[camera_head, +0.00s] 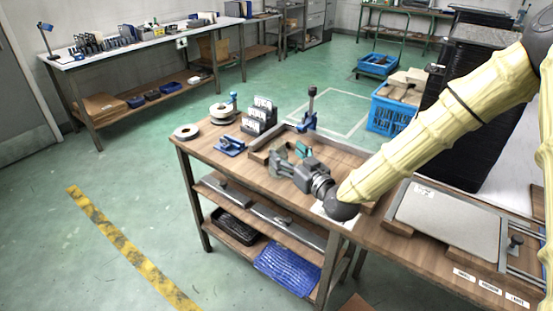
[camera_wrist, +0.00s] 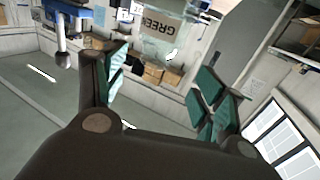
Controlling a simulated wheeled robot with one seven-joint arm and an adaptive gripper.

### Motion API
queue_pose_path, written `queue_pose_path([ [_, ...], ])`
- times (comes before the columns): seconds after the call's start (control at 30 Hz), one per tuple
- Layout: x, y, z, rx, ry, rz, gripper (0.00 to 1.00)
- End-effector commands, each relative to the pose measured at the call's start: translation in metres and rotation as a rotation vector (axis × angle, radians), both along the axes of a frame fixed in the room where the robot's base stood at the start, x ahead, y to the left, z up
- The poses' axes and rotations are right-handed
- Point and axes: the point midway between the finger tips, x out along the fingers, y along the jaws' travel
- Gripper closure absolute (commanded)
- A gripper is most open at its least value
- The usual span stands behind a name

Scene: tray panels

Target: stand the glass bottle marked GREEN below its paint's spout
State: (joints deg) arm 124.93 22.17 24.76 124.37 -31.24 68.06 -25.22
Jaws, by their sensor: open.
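A clear glass bottle marked GREEN (camera_wrist: 160,28) shows in the wrist view, beyond and between the fingertips. Its label looks tilted, and its outline is faint against the background. I cannot make out the bottle in the head view. My gripper (camera_head: 288,156) is over the wooden workbench (camera_head: 205,148). In the wrist view my gripper (camera_wrist: 165,78) is open, with teal pads apart and nothing between them that I can see. I cannot pick out a paint spout for certain. A blue fixture with a grey downward cylinder (camera_wrist: 62,45) is at the upper left of the wrist view.
A blue upright fixture (camera_head: 309,110) stands behind my gripper. Label rolls (camera_head: 222,113), a small blue item (camera_head: 231,147) and a white-labelled holder (camera_head: 260,115) are to its left. A grey plate (camera_head: 450,220) lies right. Name labels (camera_head: 490,286) line the front edge.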

Motion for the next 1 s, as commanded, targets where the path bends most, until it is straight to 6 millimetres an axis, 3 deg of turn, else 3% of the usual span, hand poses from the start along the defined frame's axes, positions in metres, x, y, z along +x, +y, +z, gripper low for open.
queue_pose_path([
  [0.27,0.017,0.005,0.001,0.000,0.000,-0.006,0.30],
  [0.63,0.053,0.029,0.006,0.000,0.000,-0.004,0.30],
  [1.0,0.059,0.034,0.006,0.000,0.000,-0.002,0.32],
])
